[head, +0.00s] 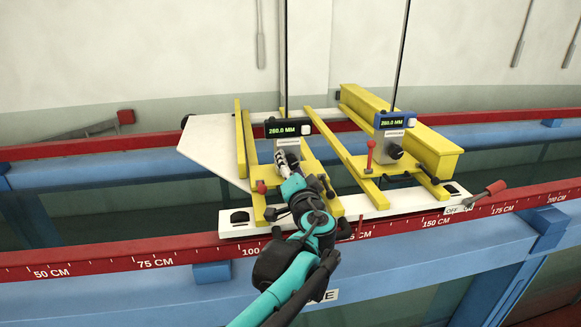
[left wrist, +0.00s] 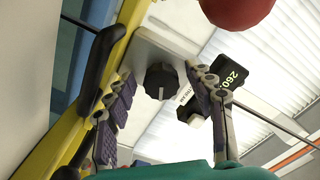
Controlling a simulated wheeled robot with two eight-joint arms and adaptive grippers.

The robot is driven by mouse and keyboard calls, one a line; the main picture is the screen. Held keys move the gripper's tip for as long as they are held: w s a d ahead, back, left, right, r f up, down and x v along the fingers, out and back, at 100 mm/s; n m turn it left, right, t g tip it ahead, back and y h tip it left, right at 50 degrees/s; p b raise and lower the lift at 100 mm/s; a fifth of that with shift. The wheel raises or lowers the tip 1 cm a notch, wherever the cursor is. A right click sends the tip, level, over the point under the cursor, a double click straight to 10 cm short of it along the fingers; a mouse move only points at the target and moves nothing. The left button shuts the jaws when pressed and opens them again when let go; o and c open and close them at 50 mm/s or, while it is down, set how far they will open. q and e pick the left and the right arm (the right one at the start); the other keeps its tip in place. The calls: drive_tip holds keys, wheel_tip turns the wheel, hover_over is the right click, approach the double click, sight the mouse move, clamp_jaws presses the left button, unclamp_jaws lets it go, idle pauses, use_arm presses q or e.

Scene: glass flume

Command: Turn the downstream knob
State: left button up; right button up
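Two gauge units stand on the yellow carriage, each reading 260.0 MM. The left unit (head: 289,129) has a black display, and its knob is hidden behind my left gripper in the head view. The right unit (head: 393,123) has a blue housing and a dark knob (head: 396,151). Their name labels are too small to read surely, so I cannot tell which is downstream. My left gripper (head: 287,160) is at the left unit. In the left wrist view a black ridged knob (left wrist: 162,81) with a pale pointer line sits between its spread fingers, apparently untouched. My right gripper is not in view.
A black handle (left wrist: 100,68) and a red ball (left wrist: 237,10) are close to the fingers in the wrist view. A red-topped lever (head: 369,155) stands between the units. Red scale rails (head: 130,262) and a yellow beam (head: 430,150) flank the carriage.

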use_arm(q)
drive_tip(key=v, duration=1.2)
